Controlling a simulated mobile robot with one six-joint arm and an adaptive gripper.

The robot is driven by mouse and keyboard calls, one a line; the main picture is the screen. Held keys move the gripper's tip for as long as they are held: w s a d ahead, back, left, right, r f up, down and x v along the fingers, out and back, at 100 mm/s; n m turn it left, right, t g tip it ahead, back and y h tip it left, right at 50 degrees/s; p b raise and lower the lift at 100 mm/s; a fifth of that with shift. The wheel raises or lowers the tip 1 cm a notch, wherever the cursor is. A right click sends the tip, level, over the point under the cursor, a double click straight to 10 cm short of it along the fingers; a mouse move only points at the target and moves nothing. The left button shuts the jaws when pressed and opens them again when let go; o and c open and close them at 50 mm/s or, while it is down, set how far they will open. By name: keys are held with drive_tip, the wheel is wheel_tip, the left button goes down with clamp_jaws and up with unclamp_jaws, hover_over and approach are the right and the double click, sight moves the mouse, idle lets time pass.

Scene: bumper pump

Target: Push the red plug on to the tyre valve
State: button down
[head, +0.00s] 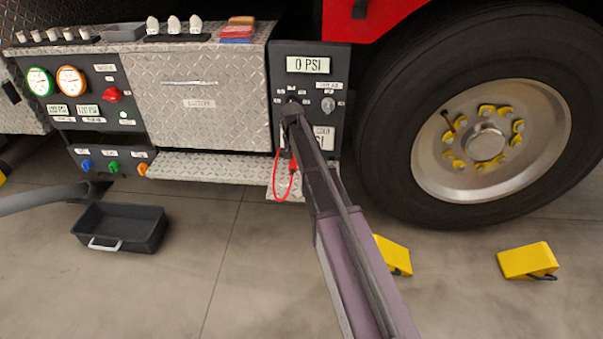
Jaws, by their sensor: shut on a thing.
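The red plug (293,165) shows as a small red piece in front of the dark panel, below the end of my arm, with a thin red hose (274,180) looping down from it. My gripper (291,148) is shut on the red plug; its fingers are small and dark, so the grip itself is hard to make out. The wheel (430,180) stands to the right, well apart from the plug. A short dark stem on its silver rim, at the upper left, looks like the tyre valve (447,117).
The dark panel (309,82) has a display reading 0 PSI and a knob (328,104). A tread-plate step (205,167) juts out below. Two yellow chocks (527,261) and a black tray (120,228) lie on the floor. Floor before the wheel is partly clear.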

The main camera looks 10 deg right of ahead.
drive_tip(key=shift+r+p, duration=0.8)
drive_tip(key=shift+r, duration=0.05)
